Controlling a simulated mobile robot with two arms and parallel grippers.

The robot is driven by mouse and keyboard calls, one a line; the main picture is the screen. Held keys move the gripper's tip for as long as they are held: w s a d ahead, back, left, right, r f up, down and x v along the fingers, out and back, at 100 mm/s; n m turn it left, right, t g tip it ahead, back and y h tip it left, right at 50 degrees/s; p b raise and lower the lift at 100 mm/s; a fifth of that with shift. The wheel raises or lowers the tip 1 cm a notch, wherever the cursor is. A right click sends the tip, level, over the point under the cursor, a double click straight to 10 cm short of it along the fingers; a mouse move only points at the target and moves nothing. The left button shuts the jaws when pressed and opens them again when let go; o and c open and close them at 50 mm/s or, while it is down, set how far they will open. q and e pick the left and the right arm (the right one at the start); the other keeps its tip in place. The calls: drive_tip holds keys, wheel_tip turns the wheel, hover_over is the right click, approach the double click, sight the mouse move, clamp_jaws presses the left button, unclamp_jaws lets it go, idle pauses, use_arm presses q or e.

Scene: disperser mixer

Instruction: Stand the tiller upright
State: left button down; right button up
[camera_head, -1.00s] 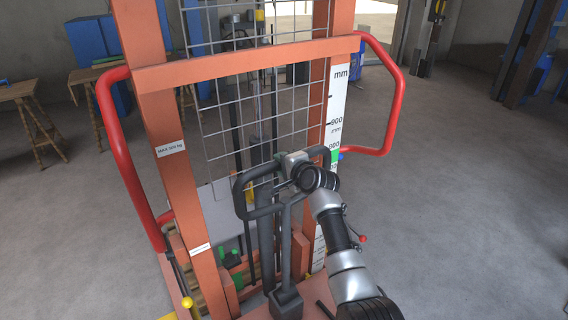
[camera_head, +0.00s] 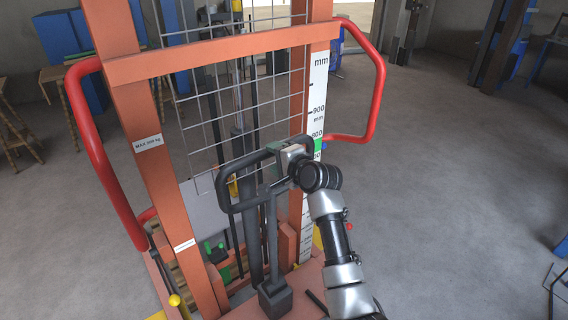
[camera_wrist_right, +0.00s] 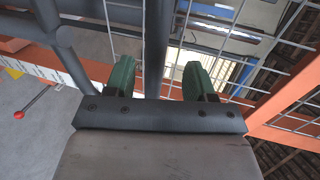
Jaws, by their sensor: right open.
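The tiller is a dark grey loop handle (camera_head: 221,193) on a straight shaft (camera_head: 272,240) rising from a dark block at the foot of the orange truck. In the head view the shaft looks close to vertical; its exact lean is hard to judge. My right gripper (camera_head: 285,152) is at the right, upper part of the loop, partly hidden by my wrist. In the right wrist view, the green fingertips (camera_wrist_right: 158,80) are apart, with a dark bar (camera_wrist_right: 158,40) showing between them. I cannot tell whether they touch it. My left gripper is out of view.
The orange mast frame (camera_head: 215,58) with wire mesh stands right behind the tiller. Red rails (camera_head: 92,130) curve out on both sides. A yellow-knobbed lever (camera_head: 174,300) is at lower left. Grey floor on the right is open.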

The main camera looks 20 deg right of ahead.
drive_tip(key=shift+v, duration=1.9)
drive_tip(key=s+f+n+g+h+b, duration=0.1)
drive_tip(key=s+f+n+g, duration=0.2)
drive_tip(key=f, duration=1.3)
drive_tip(key=s+f+n+g+h+b, duration=0.15)
drive_tip(key=s+f, duration=0.35)
drive_tip(key=f, duration=1.2)
drive_tip(key=s+d+f+n+g+h, duration=0.2)
drive_tip(key=s+f+n+g, duration=0.25)
drive_tip(key=s+f, duration=1.35)
drive_tip(key=s+d+f+n+g, duration=0.1)
drive_tip(key=s+f, duration=0.3)
drive_tip(key=s, duration=0.6)
drive_tip(key=s+d+f+n+g, duration=0.1)
drive_tip(key=s+f+n, duration=0.3)
drive_tip(key=s, duration=0.6)
drive_tip(key=s+d+f+n+g, duration=0.1)
drive_tip(key=s+f, duration=0.3)
drive_tip(key=s, duration=0.6)
drive_tip(key=shift+s+d+n+g+h+b, duration=0.35)
drive_tip(key=shift+n+g, duration=0.15)
drive_tip(key=shift+n, duration=0.3)
